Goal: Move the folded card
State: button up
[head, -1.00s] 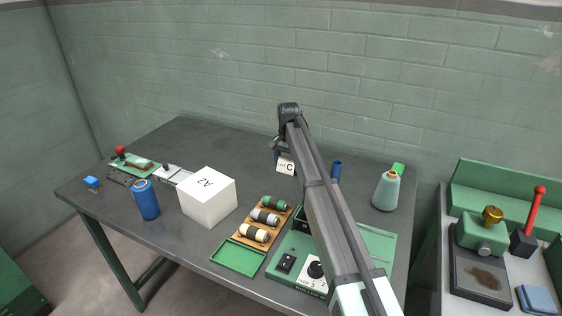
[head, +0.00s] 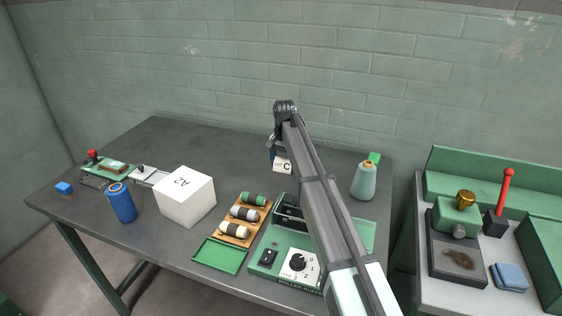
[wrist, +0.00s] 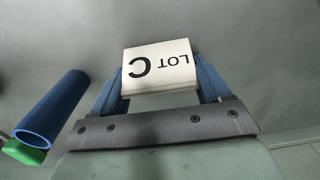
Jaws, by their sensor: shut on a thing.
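The folded card (head: 282,166) is white with "LOT C" in black print. In the wrist view the card (wrist: 158,66) sits between the two blue fingers of my gripper (wrist: 160,84), which is shut on it. The print appears upside down there. In the head view my gripper (head: 273,158) is over the back middle of the dark table, mostly hidden behind my arm. I cannot tell whether the card touches the tabletop.
A blue tube (wrist: 52,107) lies near the card in the wrist view. A pale green cone (head: 364,181) stands right of my arm. A white A2 box (head: 186,195), blue can (head: 121,203) and spool rack (head: 236,233) stand left.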

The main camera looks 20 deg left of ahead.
jog(key=o, duration=1)
jog(key=shift+c, duration=0.2)
notch_tip(320, 180, up, 14)
jog(key=shift+d+f, duration=0.1)
dwell(0.4)
